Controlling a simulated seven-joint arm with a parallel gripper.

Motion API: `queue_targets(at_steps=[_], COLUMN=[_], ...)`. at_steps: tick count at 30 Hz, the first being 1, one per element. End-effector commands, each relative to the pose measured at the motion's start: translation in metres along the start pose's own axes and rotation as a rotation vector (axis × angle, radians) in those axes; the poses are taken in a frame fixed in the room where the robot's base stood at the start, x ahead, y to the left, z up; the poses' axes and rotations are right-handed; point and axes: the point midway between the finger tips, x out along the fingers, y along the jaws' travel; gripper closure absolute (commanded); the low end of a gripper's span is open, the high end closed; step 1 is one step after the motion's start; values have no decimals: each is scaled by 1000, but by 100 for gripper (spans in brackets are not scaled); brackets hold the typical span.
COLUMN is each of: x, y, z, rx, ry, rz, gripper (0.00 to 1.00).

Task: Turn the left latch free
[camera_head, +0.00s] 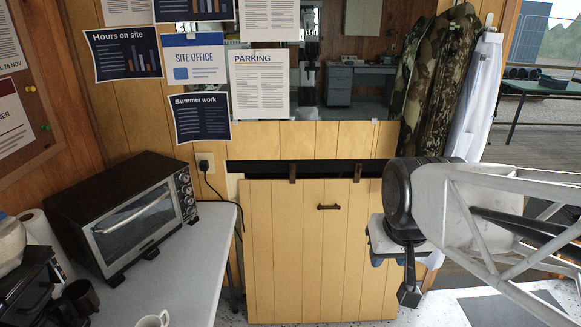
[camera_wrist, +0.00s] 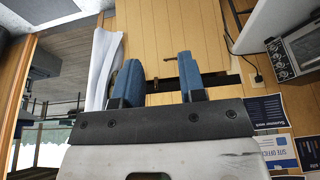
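A yellow plank panel (camera_head: 318,255) stands below a dark slot in the wall. The left latch (camera_head: 293,173) and right latch (camera_head: 357,173) are small brown bars, upright at its top edge. A dark handle (camera_head: 328,207) sits below and between them.
A toaster oven (camera_head: 128,215) stands on a grey table (camera_head: 190,260) at the left. Mugs (camera_head: 152,320) are near its front. Camouflage and white coats (camera_head: 470,110) hang at the right. Posters (camera_head: 262,85) hang above. Space before the panel looks clear.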

Motion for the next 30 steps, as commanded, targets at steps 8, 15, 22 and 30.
queue_targets(at_steps=[8,15,22,30], x=[26,55,88,134], y=[-11,-22,-34,-50], z=[-105,-193,-273,-358], rx=[-14,-23,-28,-32], ry=[162,312,455,623], rz=[-18,-31,-42,-49], gripper=[63,63,63,63])
